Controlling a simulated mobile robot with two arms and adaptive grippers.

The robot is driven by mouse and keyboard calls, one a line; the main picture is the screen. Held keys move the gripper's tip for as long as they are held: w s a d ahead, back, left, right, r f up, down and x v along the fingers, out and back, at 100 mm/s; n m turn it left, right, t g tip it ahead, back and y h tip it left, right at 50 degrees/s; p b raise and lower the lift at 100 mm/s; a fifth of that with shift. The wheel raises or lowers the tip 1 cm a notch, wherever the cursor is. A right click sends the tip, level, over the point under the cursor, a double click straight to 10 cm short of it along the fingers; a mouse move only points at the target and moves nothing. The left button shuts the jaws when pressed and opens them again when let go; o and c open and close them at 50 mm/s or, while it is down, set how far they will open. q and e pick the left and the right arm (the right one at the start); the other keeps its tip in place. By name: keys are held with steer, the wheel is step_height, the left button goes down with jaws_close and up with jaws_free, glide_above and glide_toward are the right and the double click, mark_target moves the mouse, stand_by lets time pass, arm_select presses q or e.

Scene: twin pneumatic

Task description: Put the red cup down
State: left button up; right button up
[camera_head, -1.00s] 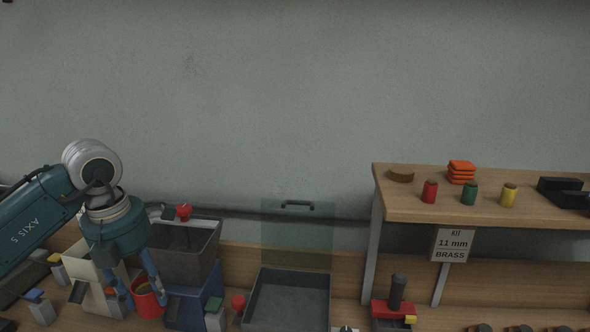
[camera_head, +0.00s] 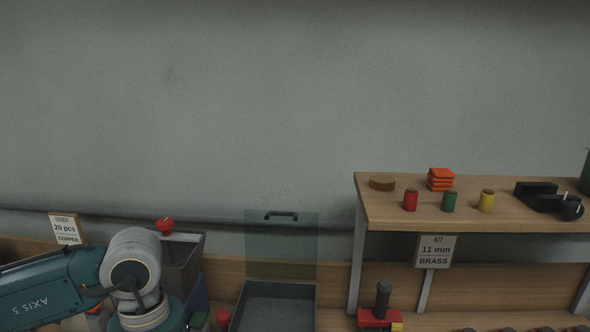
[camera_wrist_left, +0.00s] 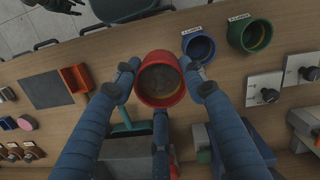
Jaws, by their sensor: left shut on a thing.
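In the left wrist view, the red cup (camera_wrist_left: 160,79) is seen from above, its round mouth facing the camera and its dark inside showing. In the head view, my left arm shows at the lower left, but the cup and fingertips are out of frame. A dark gripper, probably my right (camera_wrist_left: 73,21), shows at the upper left of the wrist view, its jaws unclear.
A blue cup (camera_wrist_left: 197,46) and a green cup (camera_wrist_left: 250,36) stand right of the red cup, near labels. A dark square plate (camera_wrist_left: 46,90) lies to the left. Knob boxes (camera_wrist_left: 264,88) sit at right. A grey tray (camera_head: 236,319) stands on the bench.

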arm_select(q)
steer(key=s+m, duration=0.2)
steer(key=shift+d+f+m, duration=0.4)
steer(key=shift+w+a, duration=0.1)
